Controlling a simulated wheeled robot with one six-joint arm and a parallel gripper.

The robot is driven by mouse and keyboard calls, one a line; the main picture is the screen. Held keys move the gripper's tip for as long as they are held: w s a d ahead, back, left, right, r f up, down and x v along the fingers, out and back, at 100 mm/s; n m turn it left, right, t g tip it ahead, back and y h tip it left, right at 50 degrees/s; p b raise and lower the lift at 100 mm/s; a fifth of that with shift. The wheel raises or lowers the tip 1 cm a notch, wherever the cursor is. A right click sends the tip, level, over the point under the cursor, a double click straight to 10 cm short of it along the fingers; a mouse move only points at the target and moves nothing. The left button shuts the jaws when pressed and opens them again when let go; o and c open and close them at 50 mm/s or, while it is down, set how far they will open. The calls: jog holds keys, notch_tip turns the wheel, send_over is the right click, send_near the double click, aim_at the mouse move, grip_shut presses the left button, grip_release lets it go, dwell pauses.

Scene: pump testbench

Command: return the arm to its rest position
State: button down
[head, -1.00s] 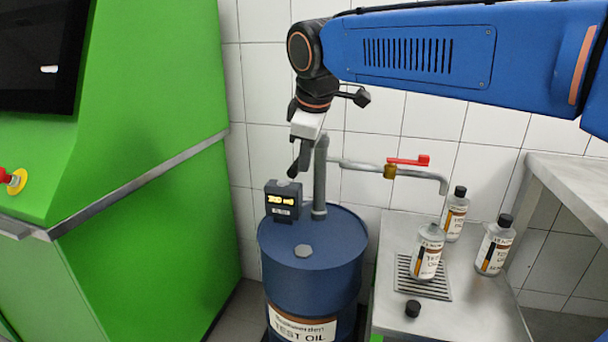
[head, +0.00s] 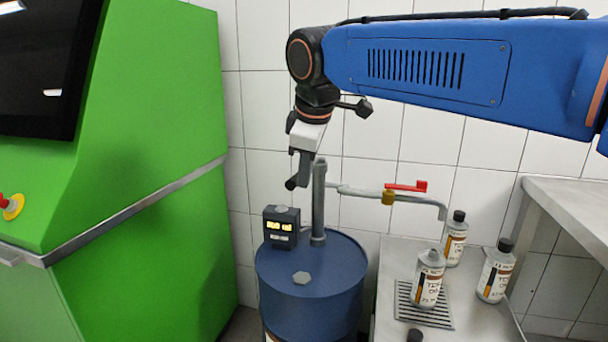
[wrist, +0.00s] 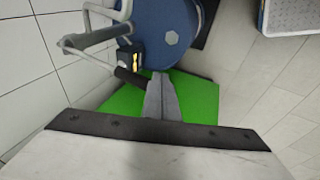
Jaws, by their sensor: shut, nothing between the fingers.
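My blue arm (head: 435,65) reaches in from the right in the head view, with its wrist bent downward. My gripper (head: 296,184) hangs above the blue drum, close to the grey standpipe, pointing down. In the wrist view my gripper (wrist: 161,97) shows its fingers together with nothing between them. The fingers are apart from the drum top.
The blue oil drum (head: 325,275) carries a small display box (head: 281,228) and a pipe with a red valve handle (head: 407,187). Several bottles, one (head: 428,280) on a drain grate, stand on the steel bench (head: 385,262). A green machine (head: 150,130) stands left.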

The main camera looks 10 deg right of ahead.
jog(key=s+d+f+m, duration=0.7)
jog(key=s+d+f, duration=0.3)
jog(key=d, duration=0.4)
jog(key=s+d+f+m, duration=0.3)
jog(key=s+f, duration=0.3)
jog(key=f, duration=0.1)
jog(key=s+d+f+m, duration=0.4)
jog(key=s+f, duration=0.2)
jog(key=f, duration=0.2)
jog(key=shift+s+d+h, duration=0.25)
jog(key=shift+h, duration=0.05)
dwell(0.5)
